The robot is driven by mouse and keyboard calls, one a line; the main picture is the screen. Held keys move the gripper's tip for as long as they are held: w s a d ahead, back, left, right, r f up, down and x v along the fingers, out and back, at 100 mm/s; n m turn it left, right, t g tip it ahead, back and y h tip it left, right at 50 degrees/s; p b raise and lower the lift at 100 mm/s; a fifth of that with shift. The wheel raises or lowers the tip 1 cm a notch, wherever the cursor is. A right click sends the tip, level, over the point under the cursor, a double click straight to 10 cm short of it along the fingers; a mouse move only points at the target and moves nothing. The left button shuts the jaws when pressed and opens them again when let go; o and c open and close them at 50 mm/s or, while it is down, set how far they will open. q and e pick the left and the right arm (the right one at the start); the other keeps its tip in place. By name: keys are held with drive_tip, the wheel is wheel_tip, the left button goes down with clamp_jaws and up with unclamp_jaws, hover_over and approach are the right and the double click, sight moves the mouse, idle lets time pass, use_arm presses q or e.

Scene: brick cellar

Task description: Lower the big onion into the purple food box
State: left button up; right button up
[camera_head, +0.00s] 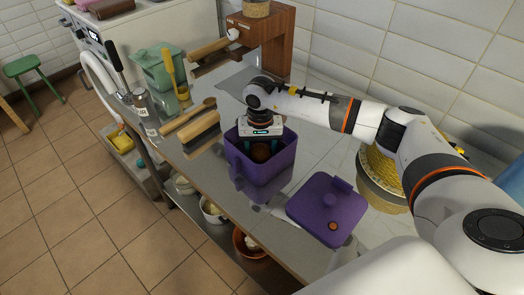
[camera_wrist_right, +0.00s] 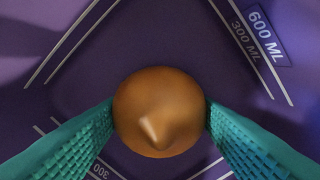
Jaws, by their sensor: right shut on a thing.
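The purple food box (camera_head: 273,178) stands open on the metal counter in the head view. Its inner walls with printed volume marks fill the right wrist view (camera_wrist_right: 160,35). My right gripper (camera_head: 262,147) reaches down into the box opening. Its teal fingers are shut on the big brown onion (camera_wrist_right: 158,112), one finger on each side, with the onion's pointed tip toward the camera. My left gripper is not in view.
A purple lid (camera_head: 327,208) lies on the counter right of the box. A brush (camera_head: 201,133) and a wooden spoon (camera_head: 187,117) lie to the left. A green container (camera_head: 160,68) stands farther back. A woven basket (camera_head: 383,172) is behind my right arm.

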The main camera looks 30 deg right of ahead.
drive_tip(key=shift+f, duration=0.15)
drive_tip(key=o, duration=1.1)
